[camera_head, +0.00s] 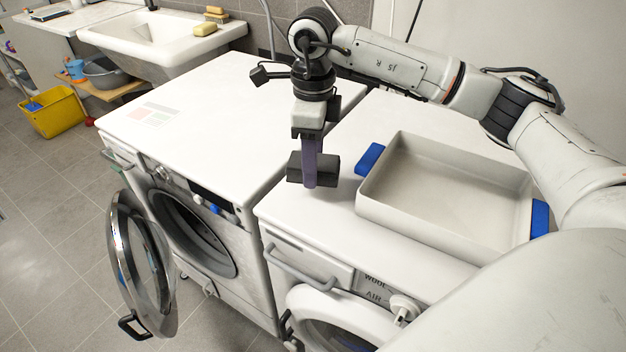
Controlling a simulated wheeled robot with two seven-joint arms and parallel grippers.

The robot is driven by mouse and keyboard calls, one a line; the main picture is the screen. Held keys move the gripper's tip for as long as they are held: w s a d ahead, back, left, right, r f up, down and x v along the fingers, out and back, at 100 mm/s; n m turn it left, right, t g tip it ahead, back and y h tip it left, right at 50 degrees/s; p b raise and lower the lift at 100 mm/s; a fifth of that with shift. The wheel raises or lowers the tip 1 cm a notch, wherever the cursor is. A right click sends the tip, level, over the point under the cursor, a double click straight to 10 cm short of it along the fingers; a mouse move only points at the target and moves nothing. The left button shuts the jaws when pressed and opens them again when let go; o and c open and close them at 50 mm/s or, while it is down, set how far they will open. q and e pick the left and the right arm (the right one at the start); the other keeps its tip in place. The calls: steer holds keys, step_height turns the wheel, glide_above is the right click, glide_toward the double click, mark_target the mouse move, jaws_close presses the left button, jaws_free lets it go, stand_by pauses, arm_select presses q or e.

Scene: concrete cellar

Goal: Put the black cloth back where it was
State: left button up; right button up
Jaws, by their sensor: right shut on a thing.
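My right gripper (311,162) comes down from the upper right, over the left part of the right-hand machine's white top (345,205). It is shut on the black cloth (327,169), a small dark block-like bundle that shows on both sides of the finger. The finger hides the middle of the cloth. I cannot tell whether the cloth touches the top or hangs just above it. My left gripper is not in view.
A pale tray (377,207) with blue handles stands right of the cloth and looks empty. The left washer (230,105) has a mostly clear top and an open round door (140,262). A sink (160,35) with sponges, a grey basin (107,76) and a yellow bucket (58,117) are at upper left.

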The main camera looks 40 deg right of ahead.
mark_target(313, 193)
steer(key=shift+f, duration=2.3)
steer(key=shift+f, duration=0.15)
steer(key=o, duration=0.9)
steer(key=shift+o, duration=0.2)
step_height(313, 193, up, 12)
steer(key=shift+r, duration=0.2)
steer(key=shift+f, duration=0.1)
